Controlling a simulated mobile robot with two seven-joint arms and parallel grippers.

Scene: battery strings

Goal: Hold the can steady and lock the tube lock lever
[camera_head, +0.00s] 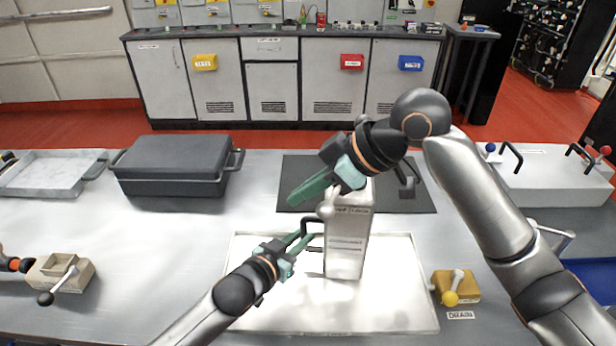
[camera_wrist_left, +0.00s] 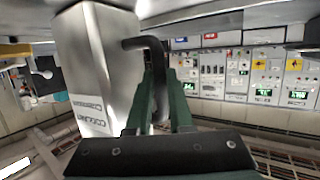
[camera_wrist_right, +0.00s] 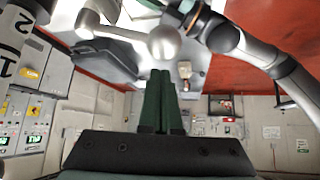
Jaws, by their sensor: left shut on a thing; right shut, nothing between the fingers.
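The can (camera_head: 345,245), a tall pale metal box, stands upright on a white tray. Its black side handle (camera_wrist_left: 152,62) lies between the fingers of my left gripper (camera_head: 305,240), which is shut on it. In the left wrist view, the can (camera_wrist_left: 95,65) fills the area left of the handle. A pale lever with a round knob (camera_head: 326,209), apparently the tube lock lever, shows at the can's top left; its knob (camera_wrist_right: 164,42) is large in the right wrist view. My right gripper (camera_head: 308,190) is shut and empty beside the knob; I cannot tell whether they touch.
The white tray (camera_head: 265,312) lies on the table, with a dark mat (camera_head: 415,198) behind it. A yellow-brown block with a knobbed lever (camera_head: 455,287) stands right of it. A dark lidded case (camera_head: 178,165) stands at left.

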